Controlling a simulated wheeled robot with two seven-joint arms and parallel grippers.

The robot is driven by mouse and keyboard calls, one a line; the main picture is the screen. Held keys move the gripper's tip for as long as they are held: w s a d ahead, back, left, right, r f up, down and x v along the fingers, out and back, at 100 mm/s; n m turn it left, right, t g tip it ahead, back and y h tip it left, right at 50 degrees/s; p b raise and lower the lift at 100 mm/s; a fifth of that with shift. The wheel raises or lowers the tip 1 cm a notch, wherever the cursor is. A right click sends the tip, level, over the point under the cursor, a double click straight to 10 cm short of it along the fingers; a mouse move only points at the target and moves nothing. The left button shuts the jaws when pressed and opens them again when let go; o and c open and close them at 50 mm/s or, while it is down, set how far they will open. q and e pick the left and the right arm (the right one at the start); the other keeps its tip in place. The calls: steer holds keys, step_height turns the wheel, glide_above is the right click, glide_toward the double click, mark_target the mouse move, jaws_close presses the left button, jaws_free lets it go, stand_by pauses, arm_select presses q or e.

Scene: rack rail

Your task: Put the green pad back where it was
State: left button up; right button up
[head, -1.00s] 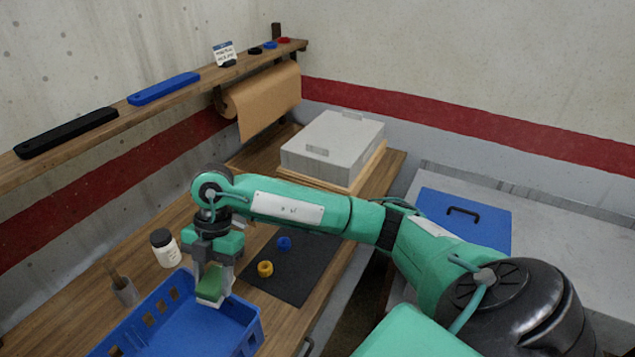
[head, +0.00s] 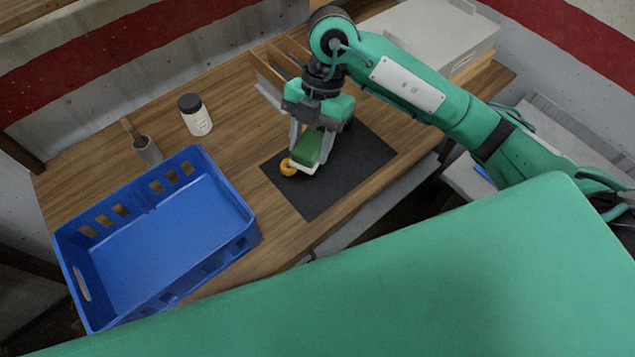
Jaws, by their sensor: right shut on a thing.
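The green pad (head: 308,147) is between the fingers of my right gripper (head: 311,158), which is shut on it. The gripper points down over the black mat (head: 345,172), near the yellow ring (head: 288,167). I cannot tell whether the pad touches the mat. The blue ring seen earlier is hidden now, and the gripper and arm cover part of the mat. My left gripper is not in view.
An empty-looking blue crate (head: 150,240) stands at the left of the wooden bench. A white jar with a dark lid (head: 196,117) and a cup with a handle in it (head: 147,147) stand behind it. A grey box (head: 430,35) is at the back right.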

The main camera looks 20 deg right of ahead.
step_height(320, 180, down, 12)
steer(key=shift+r+p, duration=0.1)
steer(key=shift+p, duration=0.8)
steer(key=shift+f, duration=0.5)
step_height(320, 180, down, 4)
steer(key=shift+r+p, duration=0.1)
steer(key=shift+p, duration=0.3)
steer(key=o, duration=0.5)
steer(key=shift+f, duration=0.2)
steer(key=shift+c, duration=0.2)
steer(key=o, duration=0.4)
